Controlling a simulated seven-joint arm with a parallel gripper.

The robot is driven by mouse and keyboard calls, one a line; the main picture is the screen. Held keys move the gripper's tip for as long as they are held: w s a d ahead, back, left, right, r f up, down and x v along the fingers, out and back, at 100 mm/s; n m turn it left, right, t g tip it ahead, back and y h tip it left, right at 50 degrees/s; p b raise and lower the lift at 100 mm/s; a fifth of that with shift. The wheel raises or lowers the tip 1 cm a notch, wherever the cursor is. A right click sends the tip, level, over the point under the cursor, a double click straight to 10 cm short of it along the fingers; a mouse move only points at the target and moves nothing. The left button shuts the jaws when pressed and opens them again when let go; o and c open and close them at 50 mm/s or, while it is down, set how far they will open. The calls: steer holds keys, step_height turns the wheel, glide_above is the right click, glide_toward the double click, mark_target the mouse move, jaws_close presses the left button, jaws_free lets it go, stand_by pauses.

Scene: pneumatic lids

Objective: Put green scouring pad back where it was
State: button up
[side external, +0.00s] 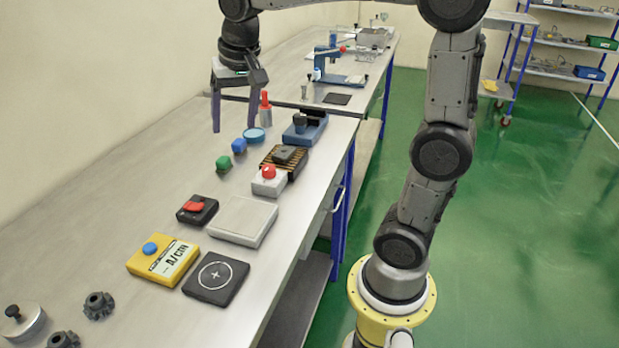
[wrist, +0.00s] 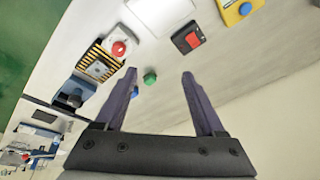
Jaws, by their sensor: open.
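My gripper (side external: 235,122) is open and empty above the bench, its fingers pointing down. A small green block (side external: 223,163) lies on the bench in front of and below the fingers. It is the only small green piece on the bench, and I cannot tell whether it is the scouring pad. In the wrist view the green block (wrist: 150,77) appears between the tips of my open gripper (wrist: 159,76), apart from both fingers. A blue block (side external: 239,146) sits just behind the green one.
A grey pad (side external: 242,221), a box with a red button (side external: 269,181), a black box with a red switch (side external: 197,209) and a yellow box (side external: 162,260) stand nearby. A red-capped bottle (side external: 265,108) and a blue round dish (side external: 254,135) are behind.

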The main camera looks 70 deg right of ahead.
steer(key=s+a+f+n+t, duration=0.1)
steer(key=s+a+f+n, duration=0.1)
steer(key=s, duration=0.4)
steer(key=s+a+f+n, duration=0.2)
steer(key=s+n, duration=0.2)
steer(key=s, duration=0.2)
steer(key=s+a+f+n+t+y, duration=0.1)
steer(key=s+a+n, duration=0.2)
steer(key=s, duration=0.3)
steer(key=shift+f+t, duration=0.3)
steer(key=shift+f, duration=0.1)
steer(key=shift+s, duration=0.1)
stand_by(0.4)
